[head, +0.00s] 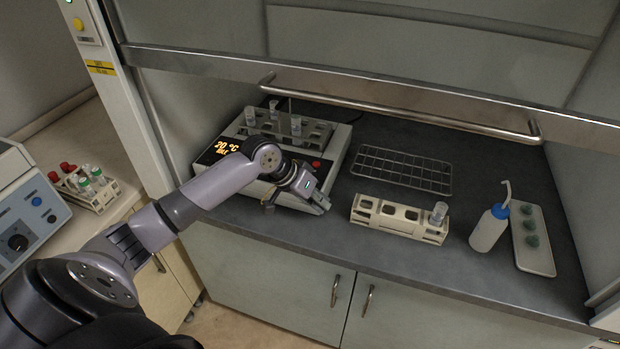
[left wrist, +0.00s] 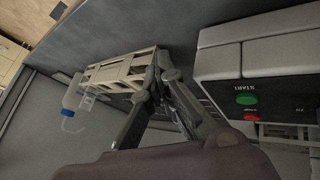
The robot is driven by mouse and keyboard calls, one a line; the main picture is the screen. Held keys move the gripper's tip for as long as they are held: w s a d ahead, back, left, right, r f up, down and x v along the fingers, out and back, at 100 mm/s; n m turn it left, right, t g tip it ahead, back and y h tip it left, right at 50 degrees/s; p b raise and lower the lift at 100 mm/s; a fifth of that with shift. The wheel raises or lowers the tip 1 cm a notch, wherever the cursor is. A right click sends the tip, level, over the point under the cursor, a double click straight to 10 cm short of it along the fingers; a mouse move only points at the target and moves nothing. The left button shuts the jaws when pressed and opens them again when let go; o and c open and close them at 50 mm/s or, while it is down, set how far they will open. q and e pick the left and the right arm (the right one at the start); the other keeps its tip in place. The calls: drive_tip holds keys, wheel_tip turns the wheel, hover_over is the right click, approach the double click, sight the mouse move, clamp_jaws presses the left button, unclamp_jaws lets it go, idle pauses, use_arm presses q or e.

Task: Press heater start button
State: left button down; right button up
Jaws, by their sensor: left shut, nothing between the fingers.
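The heater (head: 337,152) is a pale box under the hood. Its orange display (head: 222,150) reads 20 °C, and a red button (head: 316,163) shows on its front. In the left wrist view the green button (left wrist: 246,99), marked START, sits beside the red button on the heater's front (left wrist: 275,78). In the head view my arm hides the green button. My left gripper (head: 322,206) is shut and empty in front of the heater's right front corner. In the left wrist view its fingers (left wrist: 166,72) are apart from the green button, to its left.
Vials stand in the rack (head: 318,130) on the heater. A wire rack (head: 403,170), a cream vial holder (head: 400,222), a wash bottle (head: 490,228) and a white tray (head: 532,245) lie to the right. The hood's sash handle (head: 400,108) spans above.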

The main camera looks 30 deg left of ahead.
use_arm(q)
drive_tip(key=w+a+r+n+t, duration=0.1)
drive_tip(key=w+a+r, duration=0.2)
drive_tip(key=r, duration=0.3)
drive_tip(key=w+a+r+n+t, duration=0.1)
drive_tip(key=w+a+r, duration=0.2)
drive_tip(key=a+r, duration=0.2)
drive_tip(key=shift+w+a+r+n, duration=0.25)
drive_tip(key=shift+a+r+n, duration=0.15)
drive_tip(key=shift+r, duration=0.1)
wheel_tip(320, 180, down, 7)
drive_tip(key=b, duration=0.7)
drive_tip(key=shift+r, duration=0.2)
drive_tip(key=shift+f+b, duration=0.4)
drive_tip(key=shift+f, duration=0.7)
drive_tip(key=shift+f, duration=0.2)
drive_tip(key=shift+f, duration=0.2)
